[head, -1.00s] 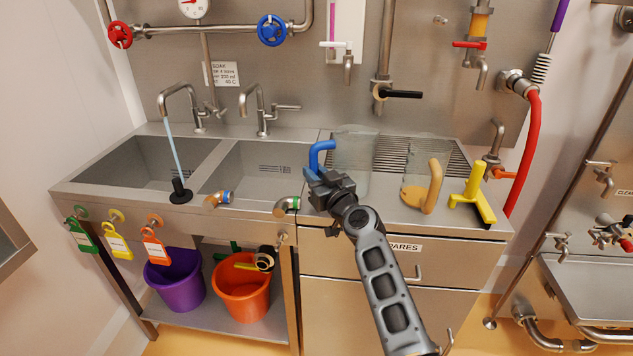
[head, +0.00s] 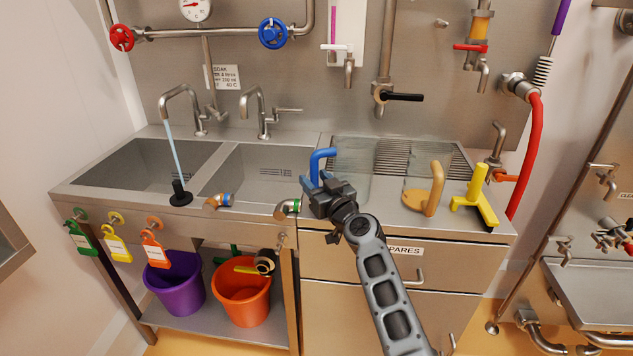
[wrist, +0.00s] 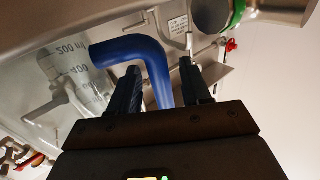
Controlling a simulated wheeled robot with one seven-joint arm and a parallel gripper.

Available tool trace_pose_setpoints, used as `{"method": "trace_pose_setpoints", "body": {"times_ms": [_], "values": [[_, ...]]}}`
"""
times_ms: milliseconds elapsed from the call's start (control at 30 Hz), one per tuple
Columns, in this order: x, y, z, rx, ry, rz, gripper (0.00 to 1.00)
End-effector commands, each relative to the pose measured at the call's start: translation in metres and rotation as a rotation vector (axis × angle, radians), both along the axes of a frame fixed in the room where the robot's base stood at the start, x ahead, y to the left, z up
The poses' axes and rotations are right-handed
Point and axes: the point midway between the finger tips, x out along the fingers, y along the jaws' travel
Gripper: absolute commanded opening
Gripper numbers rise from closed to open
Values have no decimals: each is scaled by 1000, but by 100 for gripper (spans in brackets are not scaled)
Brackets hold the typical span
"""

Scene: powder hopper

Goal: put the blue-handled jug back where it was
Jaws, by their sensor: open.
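In the wrist view the blue handle (wrist: 145,58) passes between my two open fingers (wrist: 160,85), and the jug's clear wall with volume marks (wrist: 70,62) shows at the left. I cannot tell whether a finger touches the handle.
A green-banded outlet (head: 288,207) sits close below my gripper.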

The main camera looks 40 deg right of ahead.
Motion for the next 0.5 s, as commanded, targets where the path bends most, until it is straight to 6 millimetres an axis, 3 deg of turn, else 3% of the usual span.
{"method": "trace_pose_setpoints", "body": {"times_ms": [200,500], "values": [[-3,1,3,0,1,0,48],[-43,13,2,-5,6,0,48]]}}
